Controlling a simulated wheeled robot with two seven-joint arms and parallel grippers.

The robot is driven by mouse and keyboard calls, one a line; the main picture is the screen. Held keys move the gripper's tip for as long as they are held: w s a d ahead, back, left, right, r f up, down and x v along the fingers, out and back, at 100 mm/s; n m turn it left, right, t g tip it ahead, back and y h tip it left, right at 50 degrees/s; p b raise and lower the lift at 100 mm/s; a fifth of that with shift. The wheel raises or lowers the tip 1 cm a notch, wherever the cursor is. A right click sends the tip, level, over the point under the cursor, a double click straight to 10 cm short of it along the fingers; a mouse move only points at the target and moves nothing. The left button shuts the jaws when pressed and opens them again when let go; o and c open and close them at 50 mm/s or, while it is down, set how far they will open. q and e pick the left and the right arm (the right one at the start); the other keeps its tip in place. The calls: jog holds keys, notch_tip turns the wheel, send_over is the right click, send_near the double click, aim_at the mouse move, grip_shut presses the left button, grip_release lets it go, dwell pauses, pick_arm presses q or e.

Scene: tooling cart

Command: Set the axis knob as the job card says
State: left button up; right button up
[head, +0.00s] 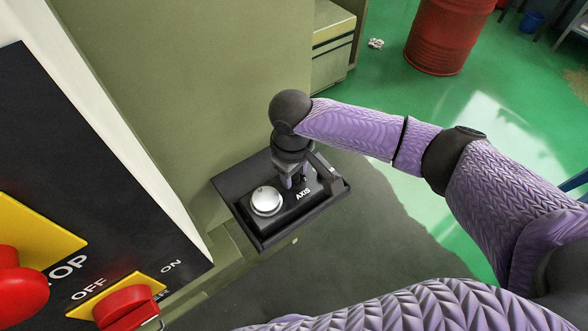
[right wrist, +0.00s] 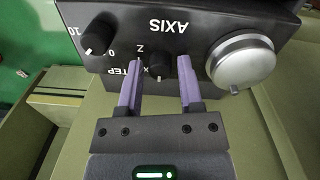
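The axis knob (right wrist: 158,64) is a small black knob on a dark pendant box, below the upside-down AXIS lettering, with Z and what looks like X beside it. In the right wrist view my right gripper (right wrist: 158,60) is open, its two purple fingers apart on either side of the knob. A gap shows between fingers and knob; I cannot tell whether a tip touches. In the head view my right gripper (head: 294,180) reaches down over the pendant box (head: 262,240) and hides most of the knob. My left gripper is not in view. No job card is visible.
A silver handwheel (head: 267,201) sits beside the axis knob. A second black knob (right wrist: 98,38), marked 0 and 10, is on the other side. Red switches (head: 128,305) stand on the black panel at lower left. A red drum (head: 445,35) stands on the green floor behind.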

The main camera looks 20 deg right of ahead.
grip_shut()
